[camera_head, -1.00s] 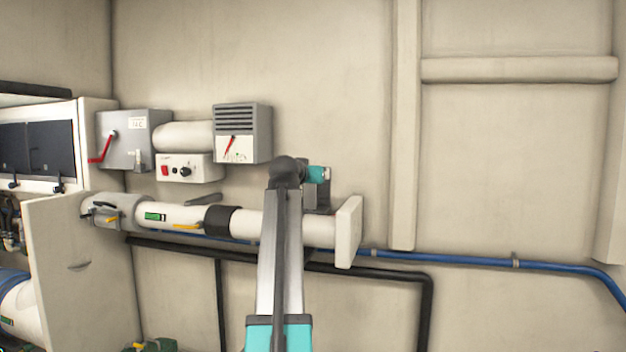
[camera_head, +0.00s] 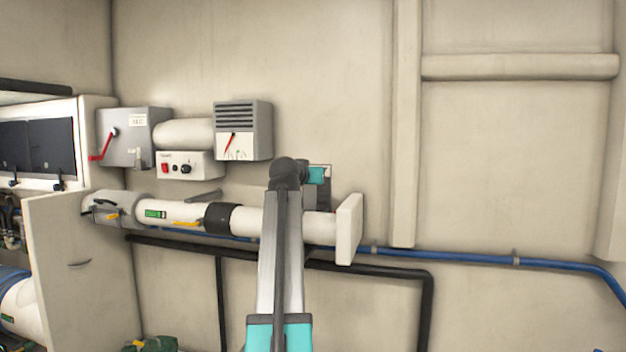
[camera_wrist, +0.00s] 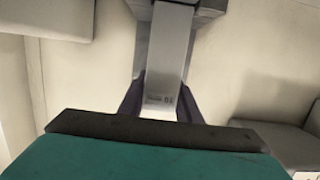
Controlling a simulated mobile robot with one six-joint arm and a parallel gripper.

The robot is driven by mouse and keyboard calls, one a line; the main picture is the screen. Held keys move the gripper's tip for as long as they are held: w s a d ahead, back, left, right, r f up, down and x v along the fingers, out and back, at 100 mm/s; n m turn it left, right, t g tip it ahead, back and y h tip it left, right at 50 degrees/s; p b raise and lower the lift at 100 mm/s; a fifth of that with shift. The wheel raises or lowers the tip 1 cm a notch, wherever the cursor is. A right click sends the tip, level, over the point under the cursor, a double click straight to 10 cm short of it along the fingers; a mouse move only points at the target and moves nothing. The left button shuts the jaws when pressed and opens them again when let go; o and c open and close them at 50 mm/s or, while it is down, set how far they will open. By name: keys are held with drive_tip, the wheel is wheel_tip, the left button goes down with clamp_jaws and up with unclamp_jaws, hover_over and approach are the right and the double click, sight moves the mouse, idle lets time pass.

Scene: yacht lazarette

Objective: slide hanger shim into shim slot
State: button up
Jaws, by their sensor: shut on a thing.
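My gripper (camera_wrist: 160,110) shows in the wrist view as two dark fingers. They are closed on the sides of a flat light-grey strip with a small printed label, which I take to be the hanger shim (camera_wrist: 170,50). The strip runs away from the fingers to the top of the view, where a darker grey bracket (camera_wrist: 208,8) lies around or behind it. I cannot make out the shim slot, nor tell whether the strip is inside it. In the head view my arm hides the fingers; a dark grey bracket (camera_head: 323,195) shows just above the white pipe.
The white pipe (camera_head: 318,226) with a white end flange (camera_head: 348,230) crosses behind my arm. A grey vented box (camera_head: 243,130) and a red-handled switch box (camera_head: 134,136) are to the left. A blue pipe (camera_head: 460,257) runs low on the wall.

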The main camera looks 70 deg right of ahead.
sight(309, 195)
drive_tip(key=shift+f+b, duration=1.35)
drive_tip(key=shift+f, duration=1.15)
idle(1.4)
drive_tip(key=o, duration=1.2)
drive_tip(key=shift+a, duration=0.2)
drive_tip(key=shift+a+f, duration=0.1)
drive_tip(key=shift+a, duration=0.1)
drive_tip(key=b+v, duration=0.3)
drive_tip(key=v, duration=0.9)
drive_tip(key=shift+d, duration=0.1)
drive_tip(key=shift+a+r, duration=0.3)
drive_tip(key=shift+a, duration=0.35)
drive_tip(key=shift+r, duration=0.15)
